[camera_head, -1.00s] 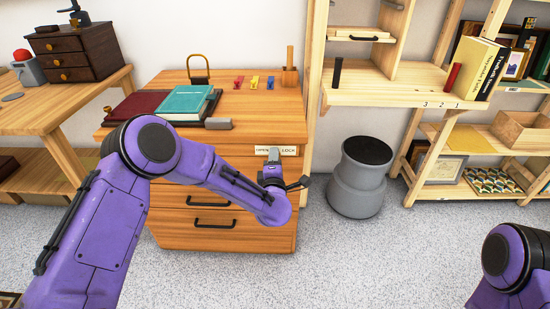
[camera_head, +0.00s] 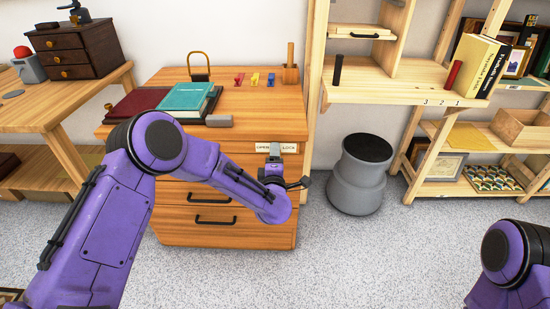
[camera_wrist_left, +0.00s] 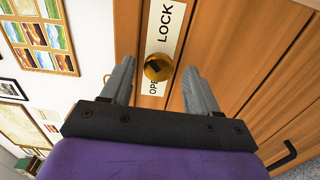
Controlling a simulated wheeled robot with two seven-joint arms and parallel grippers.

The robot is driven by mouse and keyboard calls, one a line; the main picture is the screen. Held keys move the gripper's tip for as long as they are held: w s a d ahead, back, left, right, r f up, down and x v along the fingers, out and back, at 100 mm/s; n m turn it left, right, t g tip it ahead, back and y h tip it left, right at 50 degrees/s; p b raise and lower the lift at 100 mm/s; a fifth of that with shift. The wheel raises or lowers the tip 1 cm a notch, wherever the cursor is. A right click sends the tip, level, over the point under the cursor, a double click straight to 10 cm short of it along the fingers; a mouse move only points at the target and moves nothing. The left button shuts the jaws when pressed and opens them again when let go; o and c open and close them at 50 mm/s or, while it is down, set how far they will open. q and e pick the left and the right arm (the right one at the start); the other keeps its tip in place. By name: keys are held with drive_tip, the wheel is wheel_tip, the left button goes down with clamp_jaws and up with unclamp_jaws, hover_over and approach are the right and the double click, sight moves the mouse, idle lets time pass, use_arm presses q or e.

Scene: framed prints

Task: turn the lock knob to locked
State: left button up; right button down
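The brass lock knob (camera_wrist_left: 158,67) with a dark mark sits on a white OPEN/LOCK label plate (camera_wrist_left: 165,35) on the wooden cabinet. In the wrist view the word LOCK is above the knob and OPEN is below, partly covered. I cannot tell which word the mark points to. My left gripper (camera_wrist_left: 157,66) is open, with one finger on each side of the knob and gaps showing between them. In the head view the gripper (camera_head: 275,152) is at the label plate (camera_head: 289,148) and hides the knob. My right gripper is out of view.
The drawer cabinet (camera_head: 180,235) has black handles, with a teal book (camera_head: 187,97), a padlock-shaped object (camera_head: 198,68) and small coloured clips on top. A grey stool (camera_head: 357,180) stands to its right, beside wooden shelves (camera_head: 400,97). Floor in front is clear.

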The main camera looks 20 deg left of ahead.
use_arm(q)
drive_tip(key=v, duration=1)
drive_tip(key=shift+s+p, duration=0.25)
drive_tip(key=shift+p, duration=0.1)
drive_tip(key=shift+r, duration=0.1)
drive_tip(key=s+a+f+m+g+h, duration=0.2)
drive_tip(key=s+f+m+g, duration=0.2)
drive_tip(key=s+f+m, duration=0.35)
drive_tip(key=s+a+f+m+g+h, duration=0.1)
drive_tip(key=s+a+f+m+g, duration=0.3)
drive_tip(key=s+f, duration=0.55)
drive_tip(key=s+a+f+m+g, duration=0.1)
drive_tip(key=s+a+f+g, duration=0.15)
drive_tip(key=s, duration=0.35)
drive_tip(key=s+a+f+m+g+y, duration=0.1)
drive_tip(key=s+a+f+g, duration=0.15)
drive_tip(key=s, duration=0.45)
drive_tip(key=s+a+f+m+g, duration=0.1)
drive_tip(key=s+a+f+g, duration=0.1)
drive_tip(key=s+a+f, duration=0.3)
drive_tip(key=w+a+p+v, duration=0.1)
drive_tip(key=p+v, duration=0.7)
drive_tip(key=w+a+r+p+v, duration=0.1)
drive_tip(key=w+p+v, duration=0.1)
drive_tip(key=p+v, duration=0.6)
drive_tip(key=shift+d+r+t, duration=0.25)
drive_tip(key=shift+r+t, duration=0.15)
drive_tip(key=shift+r, duration=0.45)
